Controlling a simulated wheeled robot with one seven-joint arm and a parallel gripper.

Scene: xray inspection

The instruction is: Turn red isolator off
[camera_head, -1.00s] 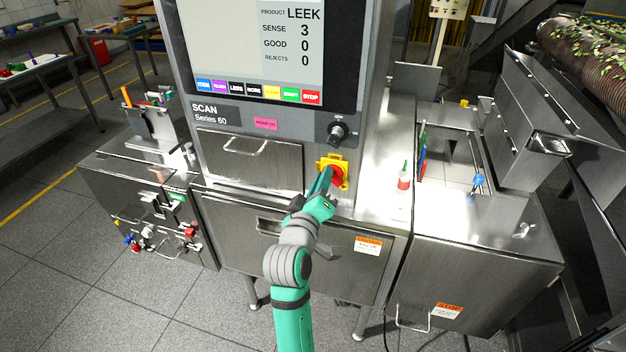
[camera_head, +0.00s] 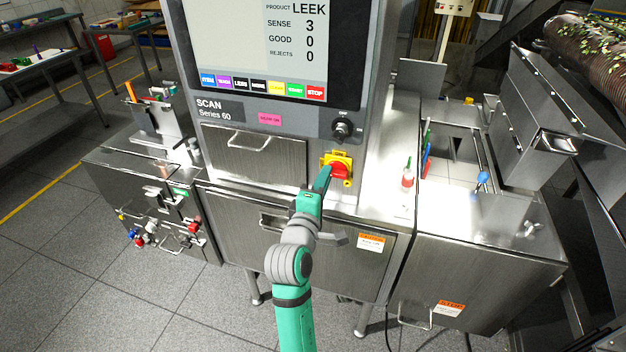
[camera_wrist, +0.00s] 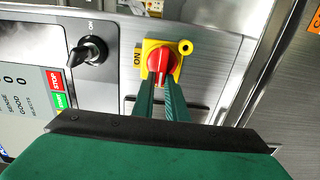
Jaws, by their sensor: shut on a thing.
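The red isolator (camera_head: 339,171) is a red rotary handle on a yellow plate, on the front of the grey scan machine below the black key switch. In the wrist view the red handle (camera_wrist: 160,61) sits on its yellow plate (camera_wrist: 151,47) beside a label reading "ON". My gripper (camera_head: 324,180) reaches up to it from below. In the wrist view the two green fingers of my gripper (camera_wrist: 161,86) are shut on the lower end of the red handle. The exact contact at the fingertips is partly hidden.
A black key switch (camera_head: 342,129) is just above the isolator and also shows in the wrist view (camera_wrist: 88,51). The machine's screen (camera_head: 268,45) is lit. A steel drawer front (camera_head: 254,157) lies to the left.

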